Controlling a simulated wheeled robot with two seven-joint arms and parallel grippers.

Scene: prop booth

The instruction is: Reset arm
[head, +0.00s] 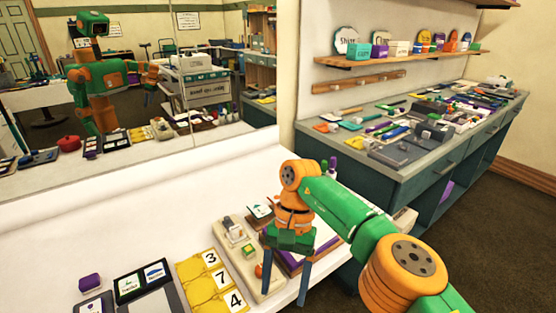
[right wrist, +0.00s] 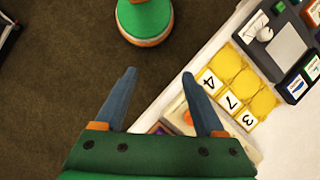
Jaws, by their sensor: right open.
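My right arm reaches in from the lower right in the head view. Its gripper (head: 285,282) points down at the front edge of the white table, its two blue fingers apart with nothing between them. The right wrist view shows the same open fingers (right wrist: 159,75) over the brown carpet, with the table edge beside them. My left gripper is not directly in view; a green and orange robot shows in the mirror.
A yellow number board (head: 197,284) with cards 3, 7 and 4 lies left of my right gripper. A beige board (head: 262,287) with small parts lies close beside it. A crowded grey counter (head: 390,180) stands at the right, with carpet (head: 490,240) before it.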

